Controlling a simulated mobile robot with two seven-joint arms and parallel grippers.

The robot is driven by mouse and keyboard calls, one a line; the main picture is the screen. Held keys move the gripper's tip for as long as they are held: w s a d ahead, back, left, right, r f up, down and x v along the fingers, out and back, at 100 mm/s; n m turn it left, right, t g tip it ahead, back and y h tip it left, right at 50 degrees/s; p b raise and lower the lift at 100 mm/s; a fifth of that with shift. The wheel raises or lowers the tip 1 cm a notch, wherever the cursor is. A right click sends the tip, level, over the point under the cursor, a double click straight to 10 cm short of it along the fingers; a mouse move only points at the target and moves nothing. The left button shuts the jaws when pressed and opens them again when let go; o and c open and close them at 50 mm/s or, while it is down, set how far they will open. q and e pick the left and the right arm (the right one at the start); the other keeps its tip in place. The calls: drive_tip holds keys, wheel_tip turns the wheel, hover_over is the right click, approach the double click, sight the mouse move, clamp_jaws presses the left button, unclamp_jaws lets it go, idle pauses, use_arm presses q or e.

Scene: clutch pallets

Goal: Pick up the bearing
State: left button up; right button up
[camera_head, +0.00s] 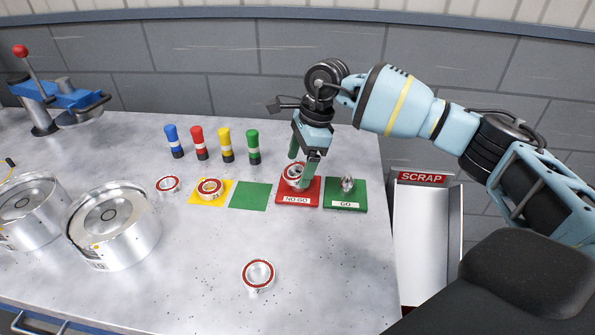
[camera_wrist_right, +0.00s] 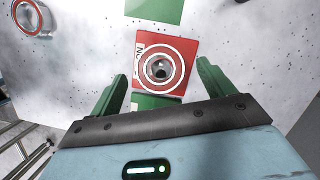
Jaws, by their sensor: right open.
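A bearing with a red-and-white ring face (camera_head: 291,178) sits on the red NO GO pad (camera_head: 285,201). My right gripper (camera_head: 302,166) is open above this pad, its green fingers pointing down and partly covering the bearing. In the right wrist view the bearing (camera_wrist_right: 176,72) lies between the two open fingers (camera_wrist_right: 163,76); I cannot tell whether they touch it. Other similar bearings lie near the table front (camera_head: 258,274), on the yellow pad (camera_head: 209,189) and left of that pad (camera_head: 168,184). My left gripper is not in view.
The green GO pad (camera_head: 345,206) beside the red one carries a small metal part (camera_head: 347,184). A bare green square (camera_head: 250,196) lies left. Several coloured cylinders (camera_head: 226,146) stand behind. Large metal drums (camera_head: 112,230) stand left. A SCRAP chute (camera_head: 423,178) adjoins the table's right edge.

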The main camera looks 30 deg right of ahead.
drive_tip(key=shift+x, duration=0.75)
drive_tip(key=shift+c, duration=0.4)
drive_tip(key=c, duration=1.2)
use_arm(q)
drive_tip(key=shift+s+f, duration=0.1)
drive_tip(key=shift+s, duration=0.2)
use_arm(e)
drive_tip(key=shift+r, duration=0.1)
